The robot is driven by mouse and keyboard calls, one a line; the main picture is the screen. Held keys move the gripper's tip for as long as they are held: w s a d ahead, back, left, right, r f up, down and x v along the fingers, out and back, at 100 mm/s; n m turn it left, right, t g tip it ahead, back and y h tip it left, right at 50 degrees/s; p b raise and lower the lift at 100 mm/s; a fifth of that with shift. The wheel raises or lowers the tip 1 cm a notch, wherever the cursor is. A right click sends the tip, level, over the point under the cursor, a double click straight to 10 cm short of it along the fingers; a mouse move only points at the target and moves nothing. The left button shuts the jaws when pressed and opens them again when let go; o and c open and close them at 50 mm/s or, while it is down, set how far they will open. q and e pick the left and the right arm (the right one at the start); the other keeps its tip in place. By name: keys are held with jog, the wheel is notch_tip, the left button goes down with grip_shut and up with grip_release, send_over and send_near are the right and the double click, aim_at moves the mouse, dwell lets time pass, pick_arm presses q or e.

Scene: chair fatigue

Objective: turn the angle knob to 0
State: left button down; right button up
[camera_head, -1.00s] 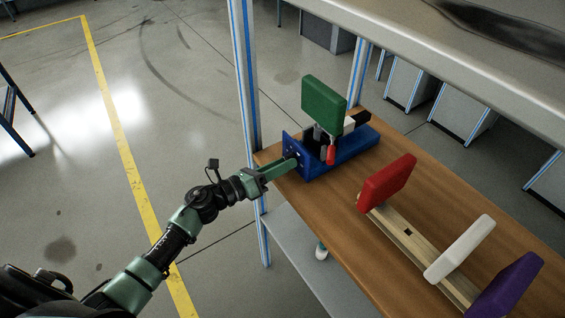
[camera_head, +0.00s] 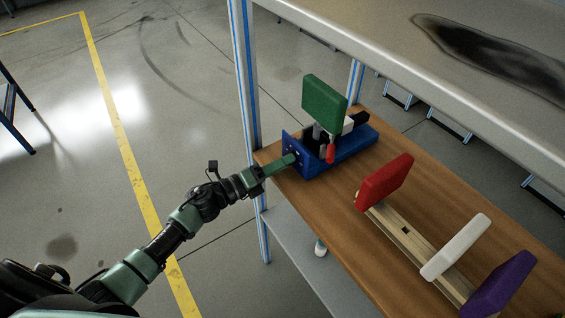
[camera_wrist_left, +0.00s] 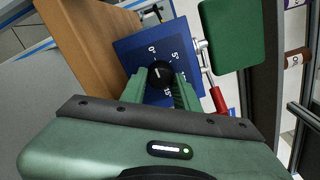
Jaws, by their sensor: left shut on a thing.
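The angle knob (camera_wrist_left: 160,74) is a black dial with a white pointer line on the blue end panel (camera_wrist_left: 131,56) of the machine. White markings, among them a 0 and a 5, surround it, and the pointer line lies toward the 0 side. My left gripper (camera_wrist_left: 162,84) is shut on the knob, with one green finger on each side. In the head view my left gripper (camera_head: 288,161) reaches the blue machine's (camera_head: 345,150) left end, and the knob is hidden there. My right gripper is not in view.
The machine carries a green pad (camera_head: 325,100) and a red-handled lever (camera_head: 330,152). A wooden rack with red (camera_head: 385,181), white (camera_head: 455,246) and purple (camera_head: 498,284) pads lies on the wooden table (camera_head: 345,215). A blue-striped post (camera_head: 245,85) stands behind my wrist.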

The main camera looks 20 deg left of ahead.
pick_arm(q)
jog(key=c, duration=1.1)
grip_release()
jog(key=shift+o, duration=0.2)
